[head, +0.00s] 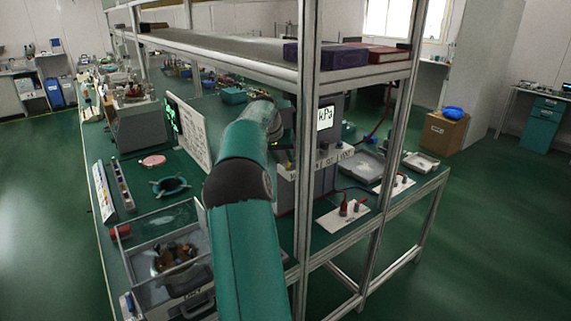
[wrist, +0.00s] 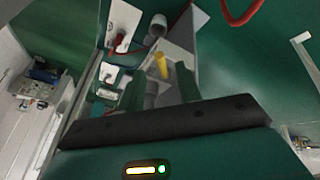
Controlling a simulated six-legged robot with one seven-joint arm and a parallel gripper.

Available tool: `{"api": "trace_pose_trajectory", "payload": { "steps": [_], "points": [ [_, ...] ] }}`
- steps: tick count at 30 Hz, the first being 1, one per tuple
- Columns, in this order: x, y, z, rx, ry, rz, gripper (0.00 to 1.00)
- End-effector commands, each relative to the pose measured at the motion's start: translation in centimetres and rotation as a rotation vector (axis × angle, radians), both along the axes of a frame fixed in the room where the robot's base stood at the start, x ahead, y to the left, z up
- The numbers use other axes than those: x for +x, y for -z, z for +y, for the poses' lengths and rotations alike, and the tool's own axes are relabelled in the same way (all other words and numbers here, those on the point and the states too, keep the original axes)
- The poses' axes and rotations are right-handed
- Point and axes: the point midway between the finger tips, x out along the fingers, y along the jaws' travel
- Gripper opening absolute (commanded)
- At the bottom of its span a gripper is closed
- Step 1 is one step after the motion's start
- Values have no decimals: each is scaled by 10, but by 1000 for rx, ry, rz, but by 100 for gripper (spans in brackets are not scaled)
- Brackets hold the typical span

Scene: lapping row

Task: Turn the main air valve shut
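A yellow lever (wrist: 161,66), which looks like the air valve's handle, stands on a grey unit in the wrist view. My gripper (wrist: 159,74) is open, with its two dark green fingers apart. The lever shows in the gap between them, beyond or level with the tips; I cannot tell whether anything touches. In the head view my teal arm reaches over the bench towards a grey box with a kPa display (head: 325,117). My fingers are hidden there, and I cannot make out the lever clearly.
Metal shelf posts and an upper shelf (head: 230,58) stand close around my arm. White plates with red fittings (head: 343,208) lie on the bench to the right. A clear-walled bin (head: 170,250) is at the near left. A red hose (wrist: 240,15) curves nearby.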

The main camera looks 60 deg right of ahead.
Motion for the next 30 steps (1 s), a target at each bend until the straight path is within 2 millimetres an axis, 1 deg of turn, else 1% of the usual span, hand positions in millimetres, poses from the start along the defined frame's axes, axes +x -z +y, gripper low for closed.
{"api": "trace_pose_trajectory", "payload": {
  "steps": [1, 3, 6, 10, 17, 18, 22, 27, 30],
  "points": [
    [-2, 9, -4, 3, 1, 2, 34],
    [-2, 18, -8, 2, 1, 1, 34],
    [-2, 26, -12, 1, 0, 0, 34],
    [-3, 31, -14, 0, 0, -1, 34],
    [-3, 31, -14, 0, -1, 0, 34],
    [-3, 31, -14, 0, -1, 0, 26],
    [-3, 31, -14, 0, -1, 0, 1],
    [-3, 31, -14, 0, -5, -1, 0],
    [-6, 31, -15, 1, -37, -2, 0]
  ]
}}
